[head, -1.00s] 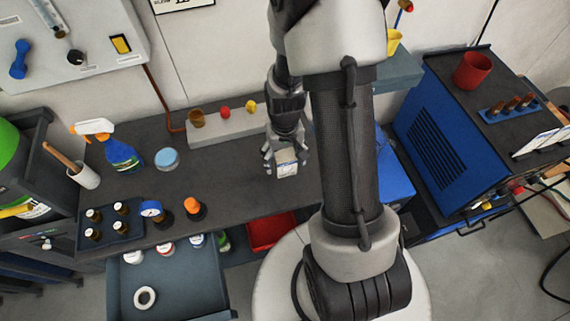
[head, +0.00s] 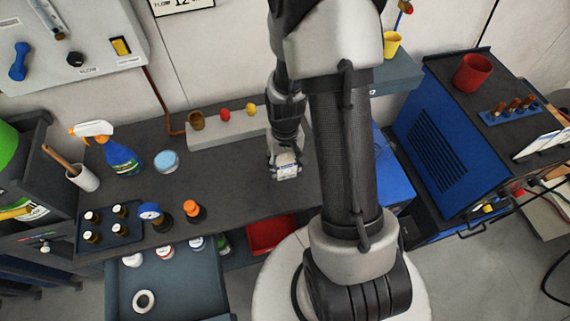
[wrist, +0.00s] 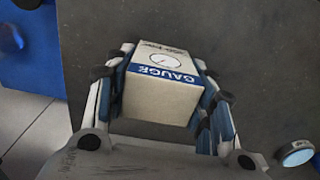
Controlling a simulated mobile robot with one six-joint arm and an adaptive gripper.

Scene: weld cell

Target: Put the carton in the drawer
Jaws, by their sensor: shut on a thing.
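The carton (wrist: 160,90), a small box with a blue band reading GAUGE and a dial picture, is between the fingers of my gripper (wrist: 160,110) in the wrist view. In the head view the carton (head: 287,171) shows at the end of my gripper (head: 284,160), over the right part of the dark bench. My gripper is shut on it. The open drawer (head: 190,287) juts out below the bench front at the lower left, with a white ring (head: 144,301) and several small white-capped jars inside. I cannot tell whether the carton touches the bench.
On the bench (head: 235,190) stand a blue spray bottle (head: 123,158), a tray of brown bottles (head: 92,238), an orange-capped bottle (head: 194,212) and a light blue tin (head: 166,161). A red bin (head: 268,238) sits below the bench. The bench middle is clear.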

